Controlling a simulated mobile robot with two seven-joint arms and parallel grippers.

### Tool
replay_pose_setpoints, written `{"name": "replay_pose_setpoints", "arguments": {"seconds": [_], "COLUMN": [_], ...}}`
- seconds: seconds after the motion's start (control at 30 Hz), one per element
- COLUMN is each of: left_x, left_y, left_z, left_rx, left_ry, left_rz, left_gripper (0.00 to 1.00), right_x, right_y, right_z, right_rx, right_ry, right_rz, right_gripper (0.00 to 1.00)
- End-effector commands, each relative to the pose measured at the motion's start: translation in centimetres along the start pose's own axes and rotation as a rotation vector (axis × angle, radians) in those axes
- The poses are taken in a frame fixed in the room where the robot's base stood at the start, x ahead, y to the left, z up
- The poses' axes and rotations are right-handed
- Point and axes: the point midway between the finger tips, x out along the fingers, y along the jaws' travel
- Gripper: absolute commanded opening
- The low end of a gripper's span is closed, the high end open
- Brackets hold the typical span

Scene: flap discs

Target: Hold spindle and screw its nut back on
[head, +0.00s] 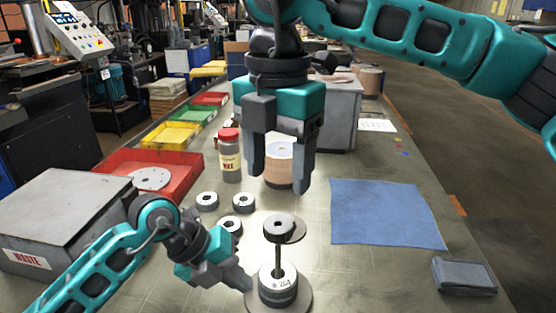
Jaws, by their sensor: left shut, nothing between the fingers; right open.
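The spindle (278,260) stands upright near the front of the table on a round base (304,302). Light-topped discs (278,286) are stacked low on its rod. My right gripper (278,180) points down, open and empty, above and behind the spindle top.
Several small dark rings (206,201) lie left of the spindle. A jar (229,156) and a tan cylinder (280,165) stand behind. A red tray (181,172) and grey waste box (65,218) are left. A blue cloth (385,213) and grey block (463,275) are right.

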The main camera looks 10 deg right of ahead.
Motion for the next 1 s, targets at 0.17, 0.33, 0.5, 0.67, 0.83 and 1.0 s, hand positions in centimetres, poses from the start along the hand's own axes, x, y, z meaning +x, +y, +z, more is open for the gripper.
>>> {"name": "replay_pose_setpoints", "arguments": {"seconds": [0.17, 0.33, 0.5, 0.67, 0.83, 1.0], "left_x": [0.2, 0.2, 0.2, 0.2, 0.2, 0.2], "left_y": [0.1, 0.1, 0.1, 0.1, 0.1, 0.1], "left_z": [-0.1, -0.1, -0.1, -0.1, -0.1, -0.1], "left_rx": [-0.001, -0.001, -0.001, -0.001, -0.001, -0.001], "left_ry": [0.005, 0.005, 0.006, 0.006, 0.006, 0.005], "left_rz": [0.003, 0.003, 0.003, 0.003, 0.003, 0.003], "left_gripper": [0.00, 0.00, 0.00, 0.00, 0.00, 0.00], "right_x": [-0.1, -0.1, 0.5, 1.6, 3.0, 4.4], "right_y": [0.0, 0.0, 0.0, 0.0, 0.0, 0.0], "right_z": [0.0, 0.0, 0.0, 0.0, 0.0, 0.0], "right_rx": [0.219, 0.316, 0.331, 0.330, 0.330, 0.329], "right_ry": [0.000, 0.000, 0.000, -0.001, 0.000, 0.000], "right_rz": [0.000, 0.000, 0.000, -0.001, -0.002, -0.001], "right_gripper": [0.64, 0.64, 0.64, 0.64, 0.64, 0.64]}}
